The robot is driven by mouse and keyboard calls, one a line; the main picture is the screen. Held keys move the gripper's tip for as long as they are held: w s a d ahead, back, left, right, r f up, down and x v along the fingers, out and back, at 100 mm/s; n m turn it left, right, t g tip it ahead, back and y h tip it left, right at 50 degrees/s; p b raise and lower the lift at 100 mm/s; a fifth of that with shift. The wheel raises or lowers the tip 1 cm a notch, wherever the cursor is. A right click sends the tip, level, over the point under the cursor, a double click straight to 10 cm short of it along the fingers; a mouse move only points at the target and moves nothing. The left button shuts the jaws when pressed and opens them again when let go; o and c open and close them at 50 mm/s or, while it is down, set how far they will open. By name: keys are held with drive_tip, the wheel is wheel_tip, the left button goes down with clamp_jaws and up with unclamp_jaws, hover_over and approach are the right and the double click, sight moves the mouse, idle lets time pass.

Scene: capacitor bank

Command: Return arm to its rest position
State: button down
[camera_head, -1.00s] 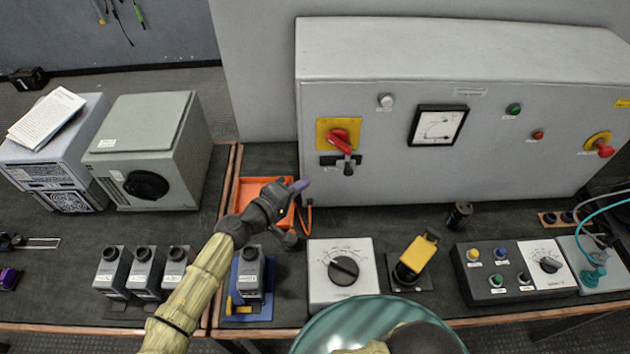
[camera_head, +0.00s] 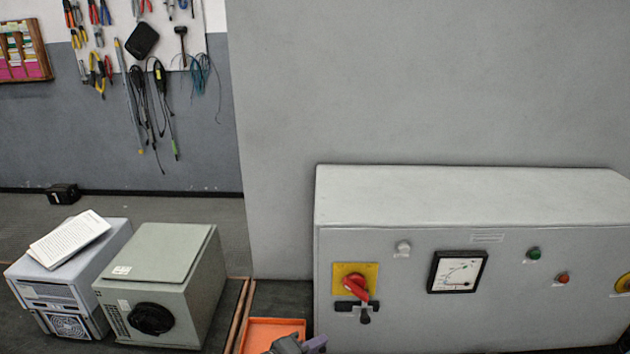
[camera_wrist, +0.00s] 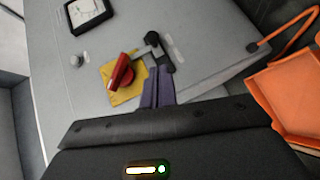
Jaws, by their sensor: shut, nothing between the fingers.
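My gripper (camera_head: 314,345) shows at the bottom edge of the head view, in front of the orange tray and left of the grey cabinet. Most of my arm is out of that view. In the wrist view my gripper's purple fingers (camera_wrist: 158,88) are together with nothing between them. They point towards the grey cabinet (camera_head: 400,270), near its red rotary switch on a yellow plate (camera_wrist: 122,75) and the black lever beside it. The view does not show clearly how far the fingertips are from the cabinet. The switch also shows in the head view (camera_head: 357,284).
The orange tray (camera_head: 270,325) lies left of the cabinet, close to my gripper. A green-grey box with a black knob (camera_head: 165,275) and a computer case (camera_head: 65,285) with papers (camera_head: 68,238) stand farther left. Tools hang on the back wall. The space above the cabinet is clear.

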drive_tip(key=s+d+f+m+g, duration=0.1)
drive_tip(key=s+d+f+g, duration=0.1)
drive_tip(key=d+g, duration=0.1)
drive_tip(key=s+d+f+m+g+y, duration=0.1)
drive_tip(key=d+f+g, duration=0.2)
drive_tip(key=d, duration=0.2)
drive_tip(key=s+d+f+m+g+y, duration=0.1)
drive_tip(key=s+d+f+g, duration=0.1)
drive_tip(key=d+g, duration=0.1)
drive_tip(key=shift+s+d+f+m, duration=0.15)
drive_tip(key=shift+d+m, duration=0.05)
drive_tip(key=shift+d, duration=0.2)
drive_tip(key=shift+s+d+f+m, duration=0.15)
drive_tip(key=shift+d+m, duration=0.05)
drive_tip(key=shift+d, duration=0.2)
drive_tip(key=s+g+y, duration=0.1)
drive_tip(key=s+m+g+y, duration=0.1)
drive_tip(key=s+y, duration=0.1)
drive_tip(key=shift+d+f, duration=0.2)
drive_tip(key=shift+d, duration=0.15)
drive_tip(key=shift+s+r+y, duration=0.2)
drive_tip(key=shift+y, duration=0.3)
wheel_tip(320, 180, up, 16)
drive_tip(key=s+d+m+t+y, duration=0.1)
drive_tip(key=s+d+t+y, duration=0.1)
drive_tip(key=y, duration=0.3)
drive_tip(key=shift+f+t, duration=0.2)
drive_tip(key=shift+t, duration=0.6)
drive_tip(key=shift+d, duration=0.15)
